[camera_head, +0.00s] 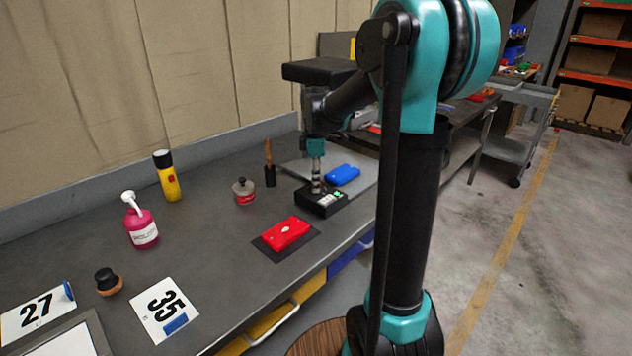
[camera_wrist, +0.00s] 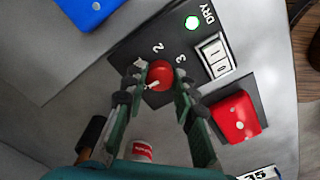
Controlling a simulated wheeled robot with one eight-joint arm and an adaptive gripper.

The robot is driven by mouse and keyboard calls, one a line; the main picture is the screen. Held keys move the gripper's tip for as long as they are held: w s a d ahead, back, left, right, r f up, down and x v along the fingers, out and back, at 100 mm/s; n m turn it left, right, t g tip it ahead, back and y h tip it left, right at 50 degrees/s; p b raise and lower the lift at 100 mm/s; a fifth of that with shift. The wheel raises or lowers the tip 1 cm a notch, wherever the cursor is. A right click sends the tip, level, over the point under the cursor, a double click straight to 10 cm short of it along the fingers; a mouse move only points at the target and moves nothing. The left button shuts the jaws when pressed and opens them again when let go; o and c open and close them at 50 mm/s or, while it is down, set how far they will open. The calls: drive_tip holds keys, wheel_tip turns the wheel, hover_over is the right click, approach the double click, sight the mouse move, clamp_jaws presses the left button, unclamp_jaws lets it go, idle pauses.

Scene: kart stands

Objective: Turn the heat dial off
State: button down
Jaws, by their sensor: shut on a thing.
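The heat dial (camera_wrist: 161,73) is a round red knob on a black control box (camera_wrist: 207,18) in the wrist view. Its white pointer mark faces the lower left of the picture, away from the printed 2 and 3. My gripper (camera_wrist: 158,82) has a finger on each side of the dial and is shut on it. In the head view the black box (camera_head: 327,206) stands on the bench with my gripper (camera_head: 316,187) straight down over it. The dial is hidden there by the fingers.
The box has a lit green lamp (camera_wrist: 192,22) and a rocker switch (camera_wrist: 215,54). A blue case (camera_head: 343,175) lies behind the box and a red case (camera_head: 286,233) in front. A small tin (camera_head: 244,191) and a brush (camera_head: 269,170) stand to the left.

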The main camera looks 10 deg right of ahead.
idle(0.4)
drive_tip(key=c, duration=1.2)
unclamp_jaws()
wheel_tip(320, 180, up, 12)
